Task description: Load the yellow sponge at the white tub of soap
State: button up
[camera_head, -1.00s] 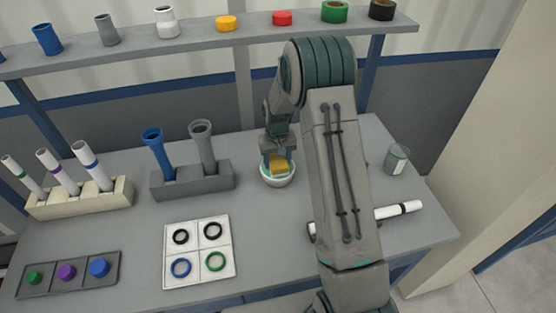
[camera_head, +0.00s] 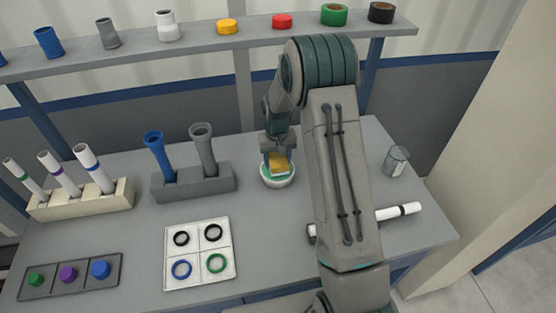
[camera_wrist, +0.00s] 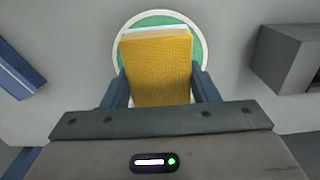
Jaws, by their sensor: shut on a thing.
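The yellow sponge (camera_head: 279,164) is between the fingers of my gripper (camera_head: 277,153), which is shut on it. In the wrist view the sponge (camera_wrist: 158,68) fills the gap between the two blue-grey fingers (camera_wrist: 160,88), with a pale layer at its far edge. The white tub of soap (camera_head: 278,184), with green inside, is directly below the sponge. In the wrist view the tub's white rim and green soap (camera_wrist: 200,42) show around the sponge. I cannot tell whether the sponge touches the soap.
A grey block with a blue and a grey pipe (camera_head: 192,181) stands left of the tub. A white tray of rings (camera_head: 199,248) lies in front. A white pipe (camera_head: 398,212) and a glass jar (camera_head: 396,161) are at the right. A shelf (camera_head: 200,46) runs behind.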

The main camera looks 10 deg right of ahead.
aim_at(277, 157)
jog(key=shift+r+p, duration=1.1)
jog(key=shift+r, duration=1.5)
jog(key=s+f+b, duration=0.1)
jog(key=s+f, duration=0.3)
jog(key=s, duration=0.5)
jog(key=shift+s+f, duration=0.3)
